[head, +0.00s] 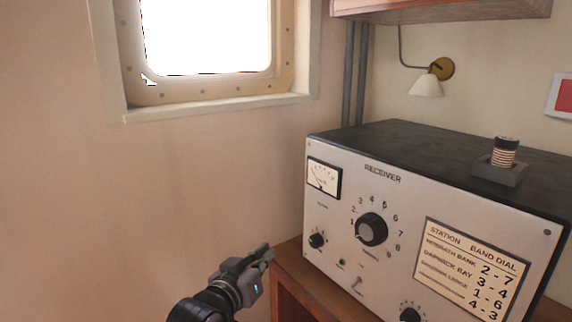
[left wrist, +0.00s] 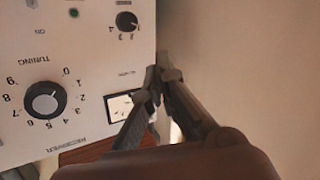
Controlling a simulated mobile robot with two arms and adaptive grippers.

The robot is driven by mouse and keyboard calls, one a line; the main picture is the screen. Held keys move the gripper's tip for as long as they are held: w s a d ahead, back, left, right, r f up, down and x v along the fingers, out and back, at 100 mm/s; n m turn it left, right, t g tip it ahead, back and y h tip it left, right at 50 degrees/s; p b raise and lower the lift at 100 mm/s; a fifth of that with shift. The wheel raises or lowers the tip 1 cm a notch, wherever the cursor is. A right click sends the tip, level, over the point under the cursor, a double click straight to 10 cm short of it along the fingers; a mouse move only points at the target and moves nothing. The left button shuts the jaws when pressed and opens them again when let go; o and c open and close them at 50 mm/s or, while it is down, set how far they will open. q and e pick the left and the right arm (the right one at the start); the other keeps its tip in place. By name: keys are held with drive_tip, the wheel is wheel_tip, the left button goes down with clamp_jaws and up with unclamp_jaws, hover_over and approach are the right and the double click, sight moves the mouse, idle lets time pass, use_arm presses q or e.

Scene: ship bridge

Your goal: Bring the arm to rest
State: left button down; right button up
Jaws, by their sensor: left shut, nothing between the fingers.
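My left gripper (head: 266,254) is at the lower middle of the head view, left of the radio receiver (head: 333,216) and apart from its front panel in that view. Its fingers are shut with nothing between them. In the left wrist view the shut fingertips (left wrist: 162,72) show in front of the receiver's side edge, near its meter (left wrist: 120,106). The receiver's panel looks upside down there, with the tuning dial (left wrist: 44,101) at left. My right gripper is in neither view.
The receiver stands on a brown wooden desk (head: 287,262). A coil on a dark base (head: 499,170) sits on its top. A station card (head: 468,268) is on its front. A wall lamp (head: 427,86) and a window (head: 205,38) are behind. The left side is bare wall.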

use_arm(q)
drive_tip(key=s+a+f+g+y, duration=0.2)
drive_tip(key=s+a+f+g, duration=0.15)
drive_tip(key=s+f, duration=0.55)
drive_tip(key=s+a+f+g+y, duration=0.2)
drive_tip(key=s+a+f, duration=0.4)
drive_tip(key=f, duration=0.5)
drive_tip(key=s+a+f+g+y, duration=0.1)
drive_tip(key=s+a+f+g, duration=0.15)
drive_tip(key=s, duration=0.45)
drive_tip(key=s+a+f+g+y, duration=0.1)
drive_tip(key=s+a+f+g, duration=0.15)
drive_tip(key=s, duration=0.45)
drive_tip(key=s+a+f+g, duration=0.1)
drive_tip(key=s+a+f, duration=0.15)
drive_tip(key=s, duration=0.45)
wheel_tip(320, 180, down, 27)
drive_tip(key=s+d+g, duration=0.1)
drive_tip(key=s+a+f+g, duration=0.1)
drive_tip(key=s+a+f, duration=0.2)
drive_tip(key=s+f, duration=1.2)
drive_tip(key=shift+s+f+y, duration=0.3)
drive_tip(key=shift+s, duration=0.6)
drive_tip(key=shift+g, duration=0.25)
